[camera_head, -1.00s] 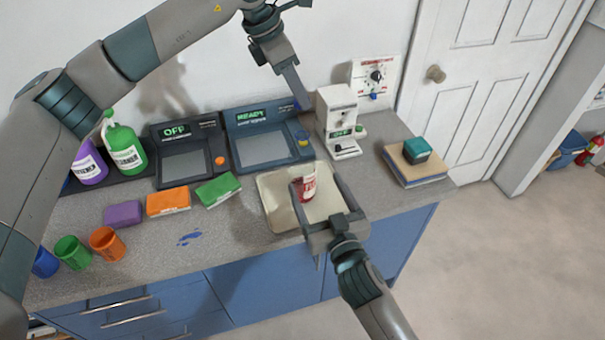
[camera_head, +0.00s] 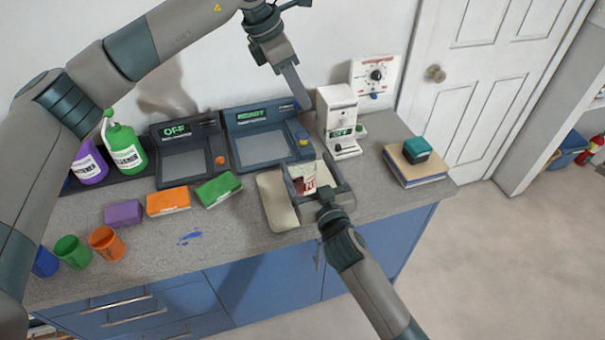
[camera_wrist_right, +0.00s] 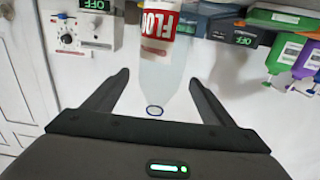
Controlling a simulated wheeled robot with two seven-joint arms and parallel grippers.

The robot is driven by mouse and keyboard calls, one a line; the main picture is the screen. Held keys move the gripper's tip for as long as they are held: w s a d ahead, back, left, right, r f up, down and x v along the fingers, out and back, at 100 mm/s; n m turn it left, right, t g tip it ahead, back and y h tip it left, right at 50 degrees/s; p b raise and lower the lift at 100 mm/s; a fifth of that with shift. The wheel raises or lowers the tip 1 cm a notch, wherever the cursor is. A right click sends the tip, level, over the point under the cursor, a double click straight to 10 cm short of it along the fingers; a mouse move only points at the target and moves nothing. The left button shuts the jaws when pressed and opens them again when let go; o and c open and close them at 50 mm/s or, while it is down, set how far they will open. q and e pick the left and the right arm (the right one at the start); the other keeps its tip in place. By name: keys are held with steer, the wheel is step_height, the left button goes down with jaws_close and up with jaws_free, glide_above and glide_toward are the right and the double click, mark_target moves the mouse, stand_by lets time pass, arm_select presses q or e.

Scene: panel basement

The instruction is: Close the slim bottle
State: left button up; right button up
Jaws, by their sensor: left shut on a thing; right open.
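The slim bottle (camera_head: 304,180), clear with a red-and-white label, stands in the tray by the counter's front. In the right wrist view the bottle (camera_wrist_right: 160,65) appears upside down, its neck narrowing to an open-looking mouth with a blue ring. My right gripper (camera_head: 309,168) is open, with its fingers on either side of the bottle; in the wrist view the fingers (camera_wrist_right: 158,78) stand apart from it. My left gripper (camera_head: 298,100) is high above the back of the counter, shut, with a small blue piece at its tip. I cannot make out its shape.
A device reading READY (camera_head: 262,145) and a white machine (camera_head: 336,115) stand behind. Colored blocks (camera_head: 168,202), cups (camera_head: 107,243) and large bottles (camera_head: 124,152) are left. A teal box (camera_head: 417,149) sits right.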

steer(key=shift+x, duration=2.3)
steer(key=c, duration=1.6)
arm_select(q)
glide_above(307, 131)
steer(key=a, duration=0.2)
steer(key=shift+w+d+f, duration=0.1)
steer(key=shift+w+f, duration=0.05)
steer(key=shift+f, duration=2.3)
steer(key=shift+f, duration=0.9)
steer(key=shift+f, duration=0.55)
